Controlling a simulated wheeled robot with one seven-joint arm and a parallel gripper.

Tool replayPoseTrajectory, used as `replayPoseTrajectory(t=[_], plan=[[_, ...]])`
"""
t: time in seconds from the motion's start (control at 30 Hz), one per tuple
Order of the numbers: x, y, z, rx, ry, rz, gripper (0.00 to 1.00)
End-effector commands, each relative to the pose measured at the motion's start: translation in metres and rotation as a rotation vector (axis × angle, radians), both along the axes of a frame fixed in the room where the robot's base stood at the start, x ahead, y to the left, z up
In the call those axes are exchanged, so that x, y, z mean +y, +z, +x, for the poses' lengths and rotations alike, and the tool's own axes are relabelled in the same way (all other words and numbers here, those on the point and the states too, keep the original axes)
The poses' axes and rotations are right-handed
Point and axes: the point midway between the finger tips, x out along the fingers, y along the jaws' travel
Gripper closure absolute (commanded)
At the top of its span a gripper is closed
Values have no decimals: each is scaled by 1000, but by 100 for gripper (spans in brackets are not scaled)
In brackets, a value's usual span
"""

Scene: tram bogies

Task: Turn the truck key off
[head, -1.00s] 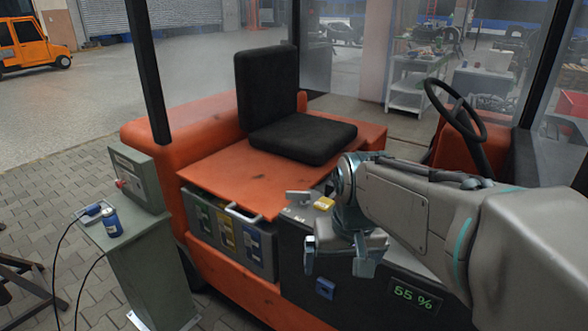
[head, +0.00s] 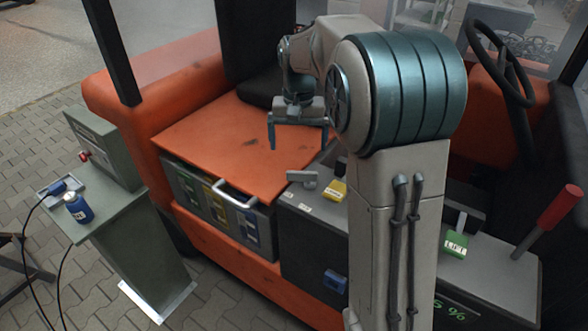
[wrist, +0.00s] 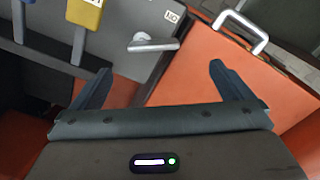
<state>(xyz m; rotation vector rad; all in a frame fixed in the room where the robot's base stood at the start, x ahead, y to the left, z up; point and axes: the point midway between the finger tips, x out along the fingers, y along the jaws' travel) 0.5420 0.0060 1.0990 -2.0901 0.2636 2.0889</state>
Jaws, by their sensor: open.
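The truck key appears to be the grey handle (head: 302,178) on the dark panel (head: 318,222) beside the orange seat deck (head: 240,135). Small white labels sit near it. My gripper (head: 298,140) is open and empty, above the edge of the deck, behind and above the key in the head view. In the wrist view its spread fingers (wrist: 160,70) lie either side of the key's line, apart from it.
A yellow-topped lever (head: 335,190) stands close right of the key. A green lift lever (head: 456,244), a red-gripped lever (head: 560,207) and the steering wheel (head: 500,62) are to the right. A blue socket (head: 335,282) is below.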

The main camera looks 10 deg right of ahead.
Motion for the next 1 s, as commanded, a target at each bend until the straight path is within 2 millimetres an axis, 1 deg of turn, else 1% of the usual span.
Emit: replayPoseTrajectory(t=[0.03,0.1,0.3,0.4,0.5,0.7,0.93,0.97,1.0], plan=[[-5,-11,-1,5,-10,-1,1],[-8,-27,-1,5,-14,-1,1],[-5,-69,-1,5,-10,-1,1],[-5,-85,-1,3,-8,0,1],[-5,-96,0,1,-8,-1,1],[-4,-107,0,0,-8,0,1],[-4,-107,0,-1,-7,0,1],[-4,-107,0,-1,-7,0,6],[-4,-107,0,-1,-7,0,18]])
